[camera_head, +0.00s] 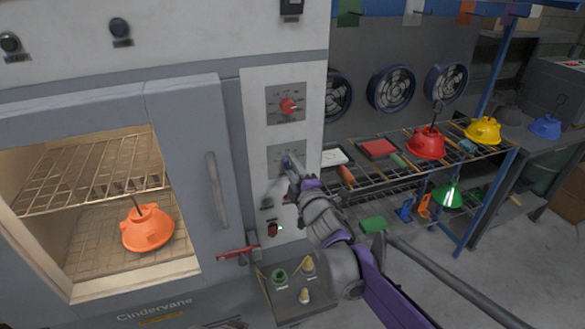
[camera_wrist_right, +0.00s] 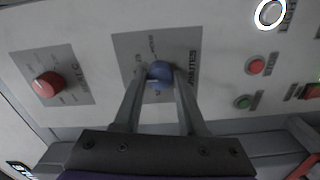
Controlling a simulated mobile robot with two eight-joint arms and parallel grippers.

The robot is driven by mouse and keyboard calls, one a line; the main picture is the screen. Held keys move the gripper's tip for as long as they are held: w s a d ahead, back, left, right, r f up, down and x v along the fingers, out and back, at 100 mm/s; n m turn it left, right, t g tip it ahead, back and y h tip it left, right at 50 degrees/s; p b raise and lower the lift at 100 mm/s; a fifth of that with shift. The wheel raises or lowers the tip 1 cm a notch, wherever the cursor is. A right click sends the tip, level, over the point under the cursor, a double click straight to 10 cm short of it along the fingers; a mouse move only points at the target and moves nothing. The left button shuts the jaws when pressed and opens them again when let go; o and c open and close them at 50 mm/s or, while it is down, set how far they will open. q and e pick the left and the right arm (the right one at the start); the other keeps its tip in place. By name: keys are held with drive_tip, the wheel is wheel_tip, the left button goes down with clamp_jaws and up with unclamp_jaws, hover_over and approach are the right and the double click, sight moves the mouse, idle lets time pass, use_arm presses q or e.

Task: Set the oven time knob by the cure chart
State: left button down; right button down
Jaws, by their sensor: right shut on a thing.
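The oven (camera_head: 225,45) fills the left of the head view, with its door closed. On its control panel are a red knob (camera_head: 288,106) and, below it, a blue knob (camera_head: 286,161). My right gripper (camera_head: 289,168) is at the blue knob. In the right wrist view, its two fingers are shut on the blue knob (camera_wrist_right: 160,73), on a grey plate whose side lettering reads MINUTES. The red knob (camera_wrist_right: 47,85) is on the plate to the left. The pointer mark of the blue knob is hidden or too small to read. I cannot make out a cure chart. My left gripper is not in view.
An orange hood (camera_head: 147,228) sits inside the oven behind the window. Red (camera_head: 426,143) and yellow (camera_head: 483,131) hoods are by the rack at right. Red and green buttons are beside the blue knob's plate.

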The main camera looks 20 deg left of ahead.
drive_tip(key=shift+c, duration=2.3)
unclamp_jaws()
drive_tip(key=b+v, duration=0.1)
drive_tip(key=v, duration=1)
drive_tip(key=shift+b, duration=0.3)
drive_tip(key=shift+w, duration=0.15)
